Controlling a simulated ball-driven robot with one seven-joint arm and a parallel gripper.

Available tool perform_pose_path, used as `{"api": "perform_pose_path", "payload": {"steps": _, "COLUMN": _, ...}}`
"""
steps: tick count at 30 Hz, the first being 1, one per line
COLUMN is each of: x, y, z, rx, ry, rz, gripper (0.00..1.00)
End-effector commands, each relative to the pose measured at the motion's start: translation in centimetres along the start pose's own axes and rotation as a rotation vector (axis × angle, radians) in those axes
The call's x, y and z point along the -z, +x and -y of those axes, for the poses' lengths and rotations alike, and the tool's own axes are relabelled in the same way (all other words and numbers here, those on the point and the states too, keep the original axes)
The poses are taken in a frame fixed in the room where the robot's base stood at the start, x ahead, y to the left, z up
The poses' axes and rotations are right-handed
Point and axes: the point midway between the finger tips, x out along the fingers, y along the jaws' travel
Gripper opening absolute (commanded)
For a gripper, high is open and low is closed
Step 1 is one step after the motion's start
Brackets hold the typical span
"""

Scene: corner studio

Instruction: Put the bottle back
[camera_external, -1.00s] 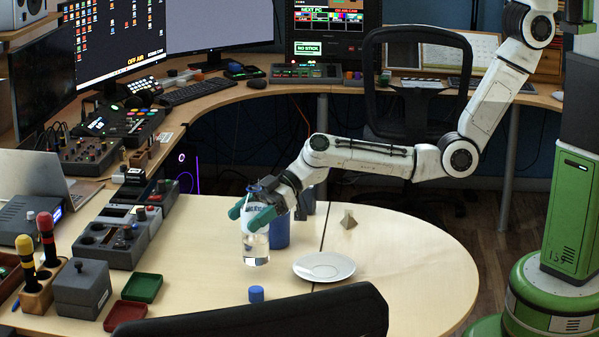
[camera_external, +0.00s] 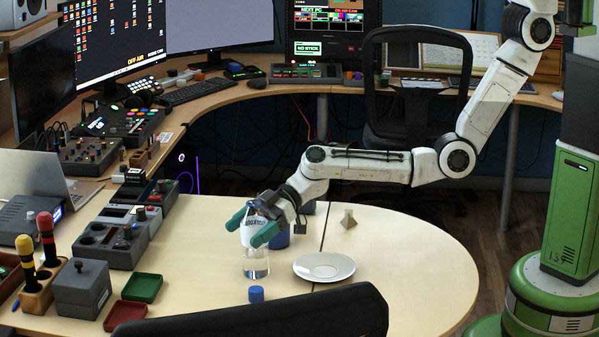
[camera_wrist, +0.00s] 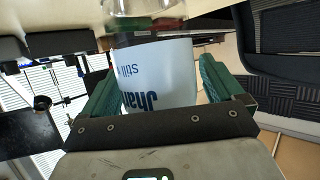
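The bottle (camera_external: 256,265) is clear below with a white label carrying blue lettering. It stands upright on the light wooden table, left of the white plate. In the wrist view its white label (camera_wrist: 160,78) fills the space between the fingers. My gripper (camera_external: 251,228), with teal fingers, is around the upper part of the bottle, one finger on each side. The fingers are spread wider than the bottle, and a gap shows beside the right finger in the wrist view.
A white plate (camera_external: 324,277) lies right of the bottle, and a small blue cap (camera_external: 256,294) in front. A small pyramid (camera_external: 348,219) is farther back. Control boxes and trays line the left; the table's right side is clear.

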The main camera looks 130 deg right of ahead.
Motion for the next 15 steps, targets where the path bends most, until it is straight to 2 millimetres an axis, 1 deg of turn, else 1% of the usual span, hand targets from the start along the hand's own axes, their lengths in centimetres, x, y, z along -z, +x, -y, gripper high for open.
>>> {"api": "perform_pose_path", "payload": {"steps": 11, "x": 0.4, "y": -0.3, "z": 0.0, "rx": 0.0, "ry": 0.001, "rz": 0.0, "gripper": 0.95}}
{"api": "perform_pose_path", "payload": {"steps": 15, "x": 0.1, "y": -1.9, "z": -0.1, "rx": -0.002, "ry": 0.0, "rz": 0.0, "gripper": 0.95}}
